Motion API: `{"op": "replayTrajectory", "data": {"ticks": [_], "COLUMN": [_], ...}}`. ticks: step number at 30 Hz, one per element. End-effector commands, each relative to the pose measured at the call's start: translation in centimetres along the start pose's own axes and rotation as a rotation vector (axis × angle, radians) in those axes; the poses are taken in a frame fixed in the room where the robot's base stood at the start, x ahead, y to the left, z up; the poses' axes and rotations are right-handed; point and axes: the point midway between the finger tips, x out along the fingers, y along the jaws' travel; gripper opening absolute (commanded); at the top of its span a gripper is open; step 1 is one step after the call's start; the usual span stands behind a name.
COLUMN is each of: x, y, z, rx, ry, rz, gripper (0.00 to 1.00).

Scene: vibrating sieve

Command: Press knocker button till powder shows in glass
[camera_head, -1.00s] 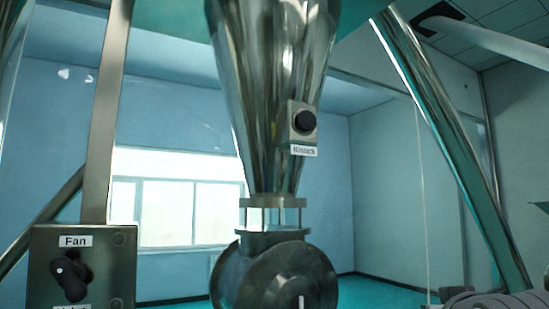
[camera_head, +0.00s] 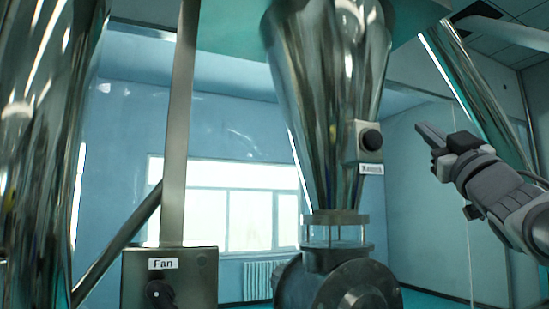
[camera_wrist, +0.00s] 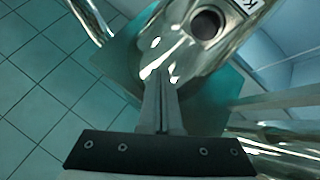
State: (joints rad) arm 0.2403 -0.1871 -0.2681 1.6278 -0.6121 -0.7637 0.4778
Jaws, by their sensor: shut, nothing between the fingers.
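The black knocker button (camera_head: 370,139) sits in a small metal box on the right side of the shiny steel cone, above a label reading "Knock". In the wrist view the round dark button (camera_wrist: 206,23) is near the top, beyond the fingertips. The sight glass (camera_head: 334,234) is a short clear section below the cone; it looks clear, with no powder visible in it. My gripper (camera_head: 424,132) is right of the button, apart from it, with its fingers pointing up and left. In the wrist view my gripper (camera_wrist: 160,82) has its fingers together and empty.
A Fan switch box (camera_head: 170,280) with a black knob hangs on a post at lower left. A large steel cylinder (camera_head: 40,150) stands at far left. A round valve housing (camera_head: 335,285) is under the glass. A slanted steel leg (camera_head: 480,95) stands behind my arm.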

Motion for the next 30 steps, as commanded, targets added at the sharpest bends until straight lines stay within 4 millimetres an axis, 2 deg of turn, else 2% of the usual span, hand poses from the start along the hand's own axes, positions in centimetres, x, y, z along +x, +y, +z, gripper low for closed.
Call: {"op": "replayTrajectory", "data": {"ticks": [5, 17, 30], "x": [0.2, 0.6, 4.7], "y": [0.0, -0.3, -3.2], "z": [-0.5, -0.2, 2.6], "rx": [-0.01, -0.007, -0.006], "ry": [0.022, 0.021, 0.018], "rz": [-0.013, -0.013, -0.013], "gripper": [0.0, 0.0, 0.0]}}
